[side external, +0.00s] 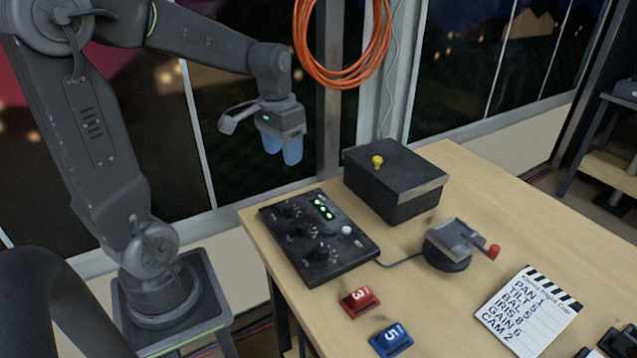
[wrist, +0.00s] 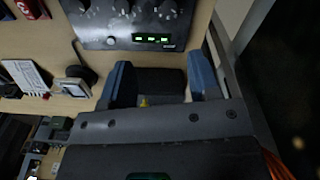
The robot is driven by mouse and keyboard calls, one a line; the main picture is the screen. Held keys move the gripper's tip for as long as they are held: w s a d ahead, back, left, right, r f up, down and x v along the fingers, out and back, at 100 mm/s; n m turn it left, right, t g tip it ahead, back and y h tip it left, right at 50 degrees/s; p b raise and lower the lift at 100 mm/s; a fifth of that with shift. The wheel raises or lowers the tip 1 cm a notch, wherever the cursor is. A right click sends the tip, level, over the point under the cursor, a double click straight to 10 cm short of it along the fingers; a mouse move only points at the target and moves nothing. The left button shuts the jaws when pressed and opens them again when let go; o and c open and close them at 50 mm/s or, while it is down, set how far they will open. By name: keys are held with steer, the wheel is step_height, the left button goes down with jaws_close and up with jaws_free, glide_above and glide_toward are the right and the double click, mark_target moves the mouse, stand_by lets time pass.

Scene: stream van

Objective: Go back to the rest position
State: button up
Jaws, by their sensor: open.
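My gripper (side external: 283,149) hangs in the air above the far left part of the table, with blue fingers pointing down. It is above and behind the control panel, apart from everything. In the wrist view the two blue fingers (wrist: 160,85) stand well apart with nothing held between them. The black control panel (side external: 318,252) with knobs and green lights lies on the table; it also shows at the top of the wrist view (wrist: 113,30). The black box (side external: 395,200) with a yellow knob (side external: 377,161) is partly hidden by the fingers in the wrist view (wrist: 158,82).
The wooden table (side external: 440,290) bears a pan device with a red-tipped handle (side external: 455,240), a red block marked 3 (side external: 359,301), a blue block marked 5 (side external: 391,338) and a white slate (side external: 527,310). An orange cable coil (side external: 342,78) hangs on the wall behind.

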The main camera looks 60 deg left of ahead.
steer(key=s+d+r+m+t, duration=0.1)
steer(key=s+d+r+t, duration=0.1)
steer(key=s+d, duration=0.2)
steer(key=s+d+r+m+t, duration=0.1)
steer(key=s+d+r+t, duration=0.1)
steer(key=d, duration=0.8)
steer(key=s+t, duration=0.1)
steer(key=s, duration=0.1)
steer(key=shift+s+d, duration=0.25)
steer(key=shift+s, duration=0.1)
stand_by(0.4)
